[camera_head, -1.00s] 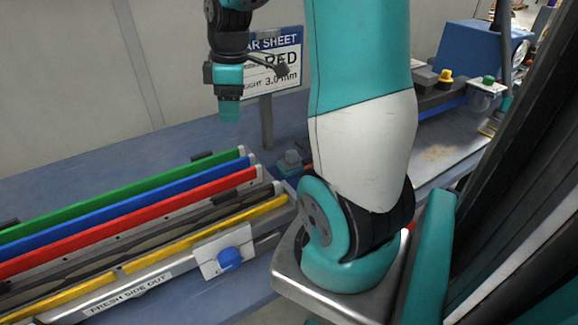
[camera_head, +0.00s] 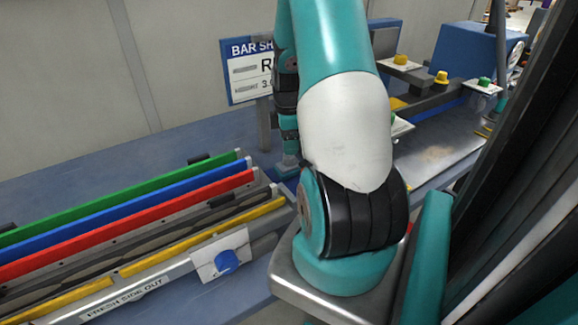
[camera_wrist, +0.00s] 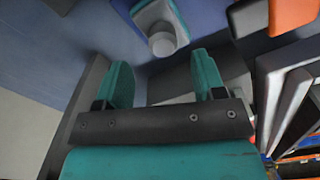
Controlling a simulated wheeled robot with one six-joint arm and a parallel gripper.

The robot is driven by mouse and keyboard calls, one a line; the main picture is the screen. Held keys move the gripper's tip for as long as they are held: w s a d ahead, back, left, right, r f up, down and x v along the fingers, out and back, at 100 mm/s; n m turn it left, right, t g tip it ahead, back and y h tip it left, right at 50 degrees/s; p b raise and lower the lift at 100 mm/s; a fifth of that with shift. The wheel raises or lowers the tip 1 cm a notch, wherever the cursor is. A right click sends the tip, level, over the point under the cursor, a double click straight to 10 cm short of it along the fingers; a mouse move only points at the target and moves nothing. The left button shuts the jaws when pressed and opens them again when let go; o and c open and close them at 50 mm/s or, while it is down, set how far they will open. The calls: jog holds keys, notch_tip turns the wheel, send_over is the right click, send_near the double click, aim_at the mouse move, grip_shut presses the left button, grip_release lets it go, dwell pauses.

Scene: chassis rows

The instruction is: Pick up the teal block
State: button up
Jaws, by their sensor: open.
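The teal block (camera_wrist: 178,14) shows at the top of the wrist view, with teal edges, a pale face and a round grey knob. It lies beyond my fingertips, between their lines, and apart from them. In the head view the block (camera_head: 288,168) is near the far end of the coloured bars, partly hidden by my arm. My gripper (camera_wrist: 162,62) is open, with two teal fingers and nothing between them. In the head view my gripper (camera_head: 289,148) is just above the block, largely behind my arm.
Green, blue and red bars (camera_head: 120,220) lie in a rack on the left, with a yellow strip in front. A bar sheet sign (camera_head: 247,70) stands on a post behind the gripper. An orange thing (camera_wrist: 290,14) and pale ledges are at right in the wrist view.

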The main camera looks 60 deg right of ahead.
aim_at(287, 157)
jog(key=f, duration=0.5)
jog(key=shift+a+f+p, duration=0.3)
jog(key=shift+p, duration=0.1)
jog(key=c, duration=1)
